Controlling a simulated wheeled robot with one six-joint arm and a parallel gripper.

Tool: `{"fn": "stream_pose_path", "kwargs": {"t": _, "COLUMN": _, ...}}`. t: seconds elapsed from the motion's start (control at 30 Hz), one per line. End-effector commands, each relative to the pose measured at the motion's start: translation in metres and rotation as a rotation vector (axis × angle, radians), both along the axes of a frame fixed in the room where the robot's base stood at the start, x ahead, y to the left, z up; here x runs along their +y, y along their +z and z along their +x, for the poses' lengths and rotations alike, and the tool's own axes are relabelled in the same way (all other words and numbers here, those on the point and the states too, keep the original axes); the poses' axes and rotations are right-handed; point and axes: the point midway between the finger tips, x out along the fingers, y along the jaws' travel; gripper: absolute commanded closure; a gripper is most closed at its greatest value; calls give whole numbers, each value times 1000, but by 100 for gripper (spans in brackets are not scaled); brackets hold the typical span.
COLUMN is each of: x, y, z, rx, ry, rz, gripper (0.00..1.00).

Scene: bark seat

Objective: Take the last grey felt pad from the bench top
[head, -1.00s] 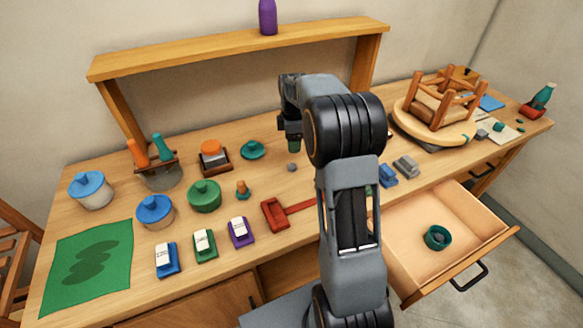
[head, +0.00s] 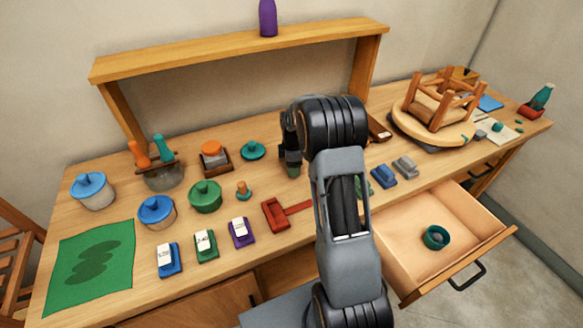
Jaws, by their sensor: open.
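The grey felt pad, a small grey disc on the bench top (head: 120,205) a second ago, is not visible now; my gripper covers that spot. My gripper (head: 292,171) points down there, low over the bench, behind the red tool's handle. Its jaws are open, though the fingertips are small and dark in this view. I cannot tell whether they touch the pad or stand around it. An upturned wooden stool (head: 440,100) with its legs up rests on a round base at the right.
Left of my gripper stand a green lidded pot (head: 205,195), a small wooden-topped peg (head: 243,189) and a teal lid (head: 253,150). The red tool (head: 276,214) lies in front. An open drawer (head: 400,262) with a green ring-shaped dish (head: 436,237) juts out at front right.

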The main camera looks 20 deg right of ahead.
Motion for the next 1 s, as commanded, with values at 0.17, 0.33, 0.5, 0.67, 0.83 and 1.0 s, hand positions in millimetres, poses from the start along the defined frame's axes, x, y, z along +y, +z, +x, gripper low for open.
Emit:
{"fn": "stream_pose_path", "kwargs": {"t": 0.17, "x": 0, "y": -1, "z": 0, "rx": 0, "ry": 0, "rz": 0, "gripper": 35}}
{"fn": "stream_pose_path", "kwargs": {"t": 0.33, "x": 0, "y": -1, "z": 0, "rx": 0, "ry": 0, "rz": 0, "gripper": 45}}
{"fn": "stream_pose_path", "kwargs": {"t": 0.5, "x": 0, "y": -1, "z": 0, "rx": 0, "ry": 0, "rz": 0, "gripper": 61}}
{"fn": "stream_pose_path", "kwargs": {"t": 0.67, "x": 0, "y": -1, "z": 0, "rx": 0, "ry": 0, "rz": 0, "gripper": 76}}
{"fn": "stream_pose_path", "kwargs": {"t": 0.83, "x": 0, "y": -1, "z": 0, "rx": 0, "ry": 0, "rz": 0, "gripper": 88}}
{"fn": "stream_pose_path", "kwargs": {"t": 1.0, "x": 0, "y": -1, "z": 0, "rx": 0, "ry": 0, "rz": 0, "gripper": 89}}
